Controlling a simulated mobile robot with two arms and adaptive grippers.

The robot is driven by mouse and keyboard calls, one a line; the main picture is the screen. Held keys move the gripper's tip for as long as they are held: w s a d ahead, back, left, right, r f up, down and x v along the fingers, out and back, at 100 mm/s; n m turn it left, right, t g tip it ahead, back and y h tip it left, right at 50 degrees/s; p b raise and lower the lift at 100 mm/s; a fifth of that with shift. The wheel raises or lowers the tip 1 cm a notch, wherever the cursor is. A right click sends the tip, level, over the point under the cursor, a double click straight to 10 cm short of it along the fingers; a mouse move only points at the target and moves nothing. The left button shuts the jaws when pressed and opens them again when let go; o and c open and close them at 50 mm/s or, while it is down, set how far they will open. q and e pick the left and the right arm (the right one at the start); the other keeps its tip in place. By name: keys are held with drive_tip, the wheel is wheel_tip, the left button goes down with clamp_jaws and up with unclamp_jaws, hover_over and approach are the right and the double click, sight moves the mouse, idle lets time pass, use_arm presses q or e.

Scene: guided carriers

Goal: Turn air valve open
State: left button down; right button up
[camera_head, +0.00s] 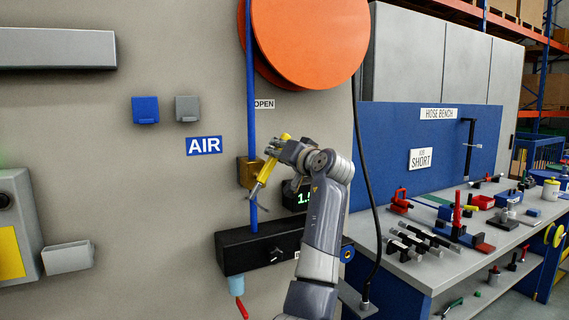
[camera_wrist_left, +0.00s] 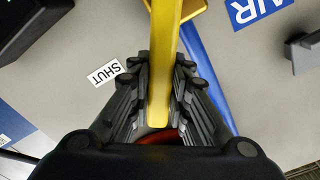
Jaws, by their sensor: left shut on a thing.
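The air valve (camera_head: 245,172) is a brass-coloured body on a vertical blue pipe, just right of the blue AIR sign (camera_head: 204,145). Its yellow lever (camera_head: 267,170) slants, upper end to the right. My left gripper (camera_head: 285,147) is at the lever's upper part. In the left wrist view, its black ribbed fingers (camera_wrist_left: 160,95) are shut on the yellow lever (camera_wrist_left: 162,60), one on each side. An OPEN label (camera_head: 264,104) is above the valve beside the pipe. A SHUT label (camera_wrist_left: 104,73) shows in the left wrist view. My right gripper is out of view.
An orange reel (camera_head: 308,40) hangs above, with a black hose (camera_head: 363,190) running down on the right. A partly hidden green display (camera_head: 304,197) and a black manifold (camera_head: 250,250) are below. Farther right, a hose bench (camera_head: 455,268) holds several fittings.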

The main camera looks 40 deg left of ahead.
sight(268, 160)
use_arm(q)
drive_tip(key=s+n, duration=0.1)
drive_tip(key=n+b, duration=0.1)
drive_tip(key=n, duration=0.1)
drive_tip(key=s+a+r+n+b, duration=0.1)
drive_tip(key=shift+s, duration=0.35)
drive_tip(key=shift+s+a+r+n+b, duration=0.1)
drive_tip(key=shift+s+a+n+b, duration=0.25)
drive_tip(key=shift+n, duration=0.4)
drive_tip(key=shift+s+a+n+b, duration=0.1)
drive_tip(key=shift+s+n, duration=0.35)
drive_tip(key=shift+n, duration=0.3)
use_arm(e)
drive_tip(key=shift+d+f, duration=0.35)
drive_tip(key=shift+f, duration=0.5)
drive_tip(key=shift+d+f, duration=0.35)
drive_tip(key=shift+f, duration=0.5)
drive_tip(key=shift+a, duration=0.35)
use_arm(q)
drive_tip(key=c, duration=1.5)
unclamp_jaws()
drive_tip(key=shift+s, duration=0.1)
